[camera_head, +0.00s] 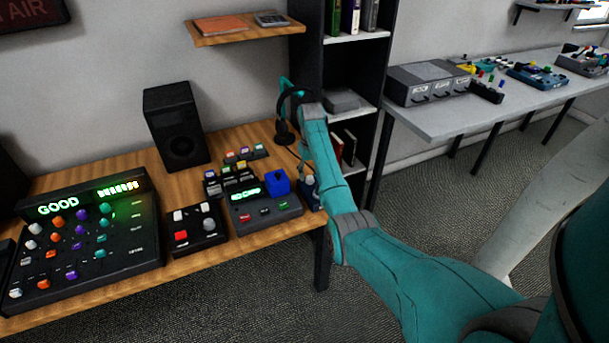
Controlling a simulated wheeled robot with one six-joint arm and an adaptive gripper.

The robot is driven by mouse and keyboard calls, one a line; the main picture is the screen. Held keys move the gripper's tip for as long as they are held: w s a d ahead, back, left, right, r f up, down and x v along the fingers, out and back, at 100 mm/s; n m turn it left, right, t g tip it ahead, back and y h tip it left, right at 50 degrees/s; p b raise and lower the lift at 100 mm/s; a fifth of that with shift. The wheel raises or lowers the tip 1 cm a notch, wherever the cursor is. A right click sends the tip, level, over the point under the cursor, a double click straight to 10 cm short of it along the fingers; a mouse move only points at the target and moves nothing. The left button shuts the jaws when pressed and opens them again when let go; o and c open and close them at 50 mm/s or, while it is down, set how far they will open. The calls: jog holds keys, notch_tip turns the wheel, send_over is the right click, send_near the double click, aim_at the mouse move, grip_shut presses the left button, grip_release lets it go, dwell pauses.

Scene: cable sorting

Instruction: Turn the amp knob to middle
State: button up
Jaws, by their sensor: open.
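No device carries a label that I can read as amp, so I cannot tell which knob is the amp knob. A black unit (262,213) with a green display stands at the desk's right end, with a large blue block-shaped part (278,181) on its top right. A mixer-like console (125,262) at the left has several coloured knobs and a lit "GOOD" display. My teal arm reaches from the lower right over the desk's right end. My gripper cannot be made out; the forearm seems to hide it. A small dark object (309,190) beside the forearm is partly covered.
A black speaker (176,125) stands at the back of the wooden desk (225,148). A box with red and white buttons (195,228) sits mid-desk. Dark headphones (283,134) are beside my arm. A shelf unit (385,60) and a grey table (455,122) with devices are right.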

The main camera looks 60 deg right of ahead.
jog(key=shift+f, duration=1.05)
grip_shut()
